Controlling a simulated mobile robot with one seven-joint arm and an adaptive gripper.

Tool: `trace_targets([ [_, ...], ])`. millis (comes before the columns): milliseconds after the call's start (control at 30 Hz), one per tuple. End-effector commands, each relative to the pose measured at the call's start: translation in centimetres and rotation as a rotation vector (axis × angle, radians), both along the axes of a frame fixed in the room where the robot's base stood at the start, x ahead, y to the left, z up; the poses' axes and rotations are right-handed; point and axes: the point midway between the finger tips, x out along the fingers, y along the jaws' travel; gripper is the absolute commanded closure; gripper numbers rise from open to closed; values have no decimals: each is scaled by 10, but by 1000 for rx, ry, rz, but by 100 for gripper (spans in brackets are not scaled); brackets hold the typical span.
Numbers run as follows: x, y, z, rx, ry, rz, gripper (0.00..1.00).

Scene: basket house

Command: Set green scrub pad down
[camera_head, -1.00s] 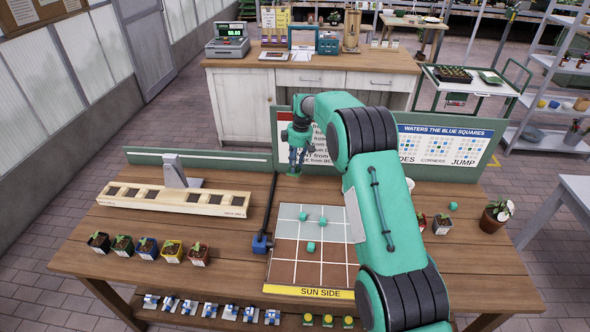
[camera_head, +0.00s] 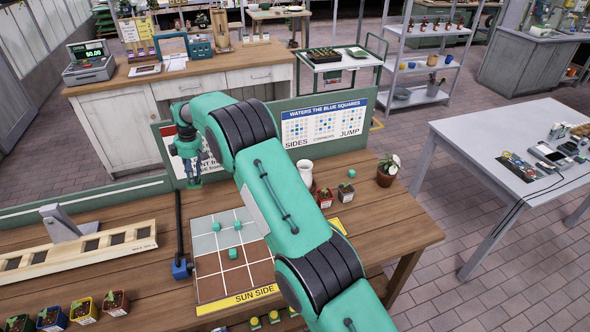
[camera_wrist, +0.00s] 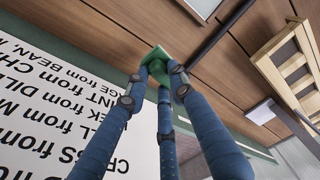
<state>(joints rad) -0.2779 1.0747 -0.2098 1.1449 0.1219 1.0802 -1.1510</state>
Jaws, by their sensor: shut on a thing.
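The green scrub pad (camera_wrist: 157,58) is at the tips of my gripper's blue fingers in the wrist view, pinched between them. In the head view my gripper (camera_head: 192,176) points down at the back of the wooden table (camera_head: 385,225), just in front of the sign board. The pad is too small there to make out well, and I cannot tell whether it touches the table.
A grid board (camera_head: 208,262) with small green cubes lies in front of my gripper. A wooden slotted rack (camera_head: 140,232) is at left. A white mug (camera_head: 305,172), small pots and a potted plant (camera_head: 387,172) stand at right. A grey table (camera_head: 490,150) is beyond.

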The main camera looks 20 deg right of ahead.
Motion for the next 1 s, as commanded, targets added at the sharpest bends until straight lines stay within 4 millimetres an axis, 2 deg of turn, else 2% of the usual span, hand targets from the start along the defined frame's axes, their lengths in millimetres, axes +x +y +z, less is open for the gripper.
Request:
trace_targets([
  [167,1,0,23,1,-4,1,99],
  [633,1,-1,114,1,-2,-3,99],
  [867,16,-51,111,-6,4,-155,98],
  [1000,26,-92,112,-10,7,-278,98],
])
